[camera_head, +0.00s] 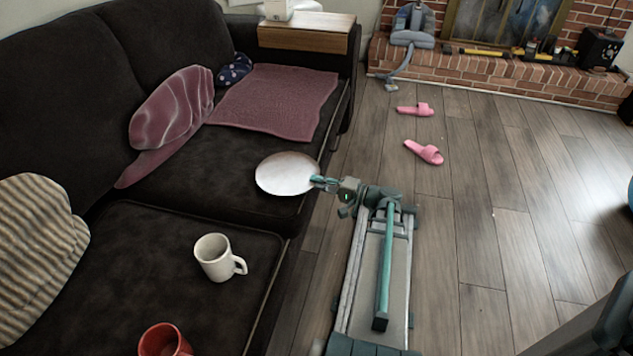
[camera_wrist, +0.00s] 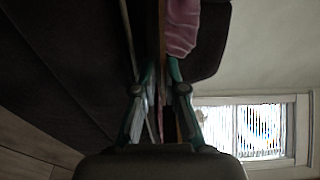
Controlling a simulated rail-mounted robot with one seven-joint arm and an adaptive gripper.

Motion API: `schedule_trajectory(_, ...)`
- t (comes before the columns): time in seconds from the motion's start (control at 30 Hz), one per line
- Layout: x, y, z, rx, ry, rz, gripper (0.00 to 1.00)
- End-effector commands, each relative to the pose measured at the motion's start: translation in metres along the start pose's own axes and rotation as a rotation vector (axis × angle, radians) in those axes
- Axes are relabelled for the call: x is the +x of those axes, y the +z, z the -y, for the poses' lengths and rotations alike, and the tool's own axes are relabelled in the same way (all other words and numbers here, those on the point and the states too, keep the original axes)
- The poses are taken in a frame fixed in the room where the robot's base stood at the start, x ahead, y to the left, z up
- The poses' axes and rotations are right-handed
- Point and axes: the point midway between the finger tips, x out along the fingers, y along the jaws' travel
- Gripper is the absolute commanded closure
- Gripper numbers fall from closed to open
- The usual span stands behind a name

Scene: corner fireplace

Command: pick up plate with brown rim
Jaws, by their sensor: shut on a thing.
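The plate (camera_head: 283,174) is a pale round disc over the front part of the dark sofa seat. Its brown rim is hard to make out in the head view. My gripper (camera_head: 320,181) is shut on the plate's right edge, reaching in from the floor side. In the wrist view my gripper's (camera_wrist: 161,68) two fingers stand on either side of a thin, dark brownish strip, which looks like the plate seen edge-on. I cannot tell whether the plate touches the cushion or is just above it.
A white mug (camera_head: 213,258) and a red mug (camera_head: 160,341) stand on the near sofa cushion. A pink cloth (camera_head: 275,101) lies behind the plate. A wooden tray (camera_head: 305,34) sits on the armrest. Pink slippers (camera_head: 424,152) lie on otherwise open floor.

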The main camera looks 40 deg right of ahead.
Motion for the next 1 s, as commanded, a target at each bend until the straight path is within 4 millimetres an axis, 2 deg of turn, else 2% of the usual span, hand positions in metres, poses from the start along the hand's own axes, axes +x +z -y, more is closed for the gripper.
schedule_trajectory(0.27,0.000,0.000,0.002,0.000,-0.004,0.000,1.00)
schedule_trajectory(0.53,0.000,0.000,0.027,0.000,-0.003,0.000,1.00)
schedule_trajectory(0.83,-0.001,0.000,0.026,0.000,-0.003,0.000,1.00)
schedule_trajectory(1.0,-0.013,0.000,0.032,0.000,-0.003,-0.002,1.00)
